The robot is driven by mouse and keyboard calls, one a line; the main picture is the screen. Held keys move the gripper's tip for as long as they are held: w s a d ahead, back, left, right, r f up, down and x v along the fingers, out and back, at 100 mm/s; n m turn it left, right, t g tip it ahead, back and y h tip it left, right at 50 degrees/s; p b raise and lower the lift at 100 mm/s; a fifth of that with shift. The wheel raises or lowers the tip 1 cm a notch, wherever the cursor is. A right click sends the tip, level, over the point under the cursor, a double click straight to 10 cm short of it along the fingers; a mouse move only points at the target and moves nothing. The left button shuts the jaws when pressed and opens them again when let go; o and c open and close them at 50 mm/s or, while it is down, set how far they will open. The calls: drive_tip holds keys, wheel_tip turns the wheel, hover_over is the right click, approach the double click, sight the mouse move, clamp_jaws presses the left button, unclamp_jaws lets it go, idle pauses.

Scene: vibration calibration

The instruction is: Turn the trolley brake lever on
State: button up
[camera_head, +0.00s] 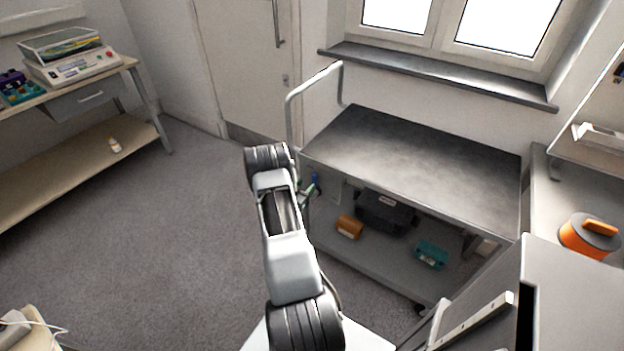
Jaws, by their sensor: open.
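The trolley (430,150) has a grey metal top, a lower shelf and a pale tube handle (290,110) at its left end. My arm reaches up in front of the trolley's left end. What seems to be my gripper (309,190) shows only in part, just right of the arm, by the trolley's left side; it is open. Small blue and green parts show there, too small to tell apart. I cannot make out the brake lever; it may be hidden behind the arm. I cannot tell whether the gripper touches the trolley.
The lower shelf holds an orange box (349,227), a black case (386,212) and a teal item (431,254). A bench with instruments (72,58) stands at the left. A counter with an orange-and-grey round object (588,238) is at the right. The carpet (170,230) at left is clear.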

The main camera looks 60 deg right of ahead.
sight(313, 177)
drive_tip(key=shift+d, duration=2.7)
drive_tip(key=shift+c, duration=0.2)
clamp_jaws()
